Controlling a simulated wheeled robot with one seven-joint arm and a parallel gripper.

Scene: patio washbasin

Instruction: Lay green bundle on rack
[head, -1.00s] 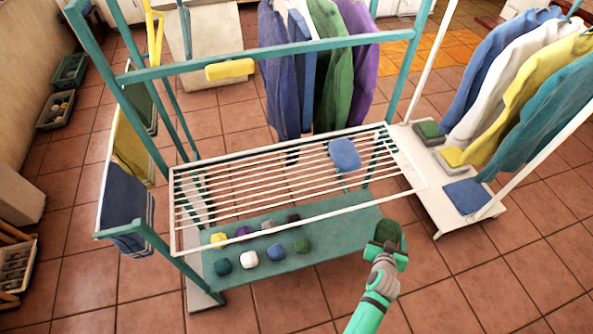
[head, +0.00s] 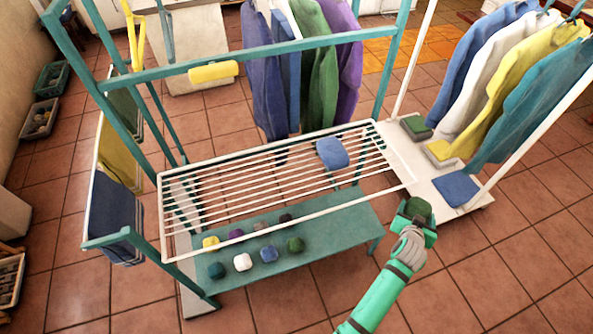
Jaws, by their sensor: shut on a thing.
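My gripper (head: 413,224) is at the right front, just off the right front corner of the white wire rack (head: 262,231). It is shut on a dark green bundle (head: 419,209), which sits up between the jaws and is apart from the rack. The rack is a flat frame of thin bars. A blue folded bundle (head: 332,153) lies on its far right part. The left and middle bars are bare.
Below the rack is a teal shelf (head: 331,240) with several small coloured bundles, one of them green (head: 295,244). A teal post frame (head: 250,63) with a crossbar rises around the rack. A white trolley (head: 474,200) with hanging clothes stands to the right.

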